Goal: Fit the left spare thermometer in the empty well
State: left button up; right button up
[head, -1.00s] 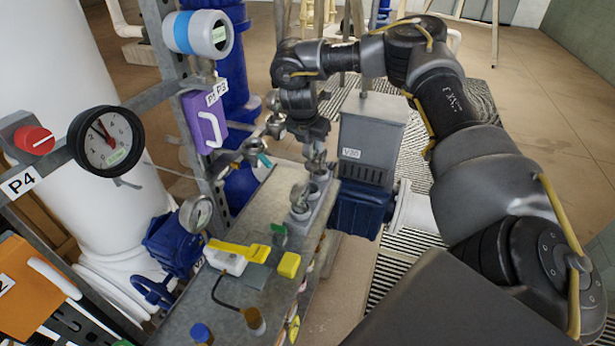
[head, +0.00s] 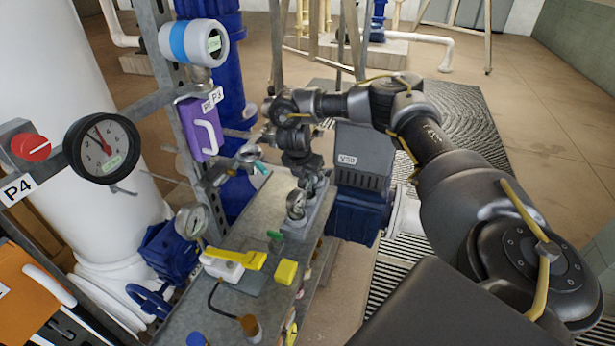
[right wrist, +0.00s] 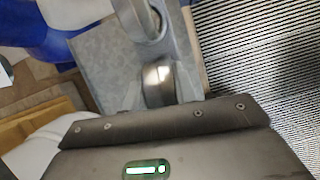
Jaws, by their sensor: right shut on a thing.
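Two spare thermometers with round metal heads stand in a grey holder (head: 297,230) on the bench. The nearer one (head: 296,204) is uncovered. The farther one is at my right gripper (head: 309,181), which comes down from above and is shut on its head. In the right wrist view the gripped thermometer head (right wrist: 160,84) lies close by the gripper body, and the other thermometer head (right wrist: 142,20) is farther up, apart from it. Metal pipe fittings (head: 247,154) are left of the gripper; I cannot tell which is the empty well. My left gripper is out of view.
The bench (head: 232,300) holds a yellow-and-white tool (head: 235,258), a yellow block (head: 286,272) and small capped items. A gauge (head: 191,221) and blue valve stand at its left edge. A grey V20 box (head: 362,155) is right of the gripper. A purple case (head: 198,130) hangs left.

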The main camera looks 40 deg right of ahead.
jog(key=shift+w+d+f, duration=0.1)
jog(key=shift+d+f, duration=0.05)
jog(key=shift+f, duration=0.15)
jog(key=shift+f, duration=0.1)
jog(key=o, duration=0.8)
jog(key=shift+o, duration=0.2)
jog(key=shift+f+b, duration=0.15)
jog(key=shift+b, duration=0.2)
jog(key=v, duration=1.1)
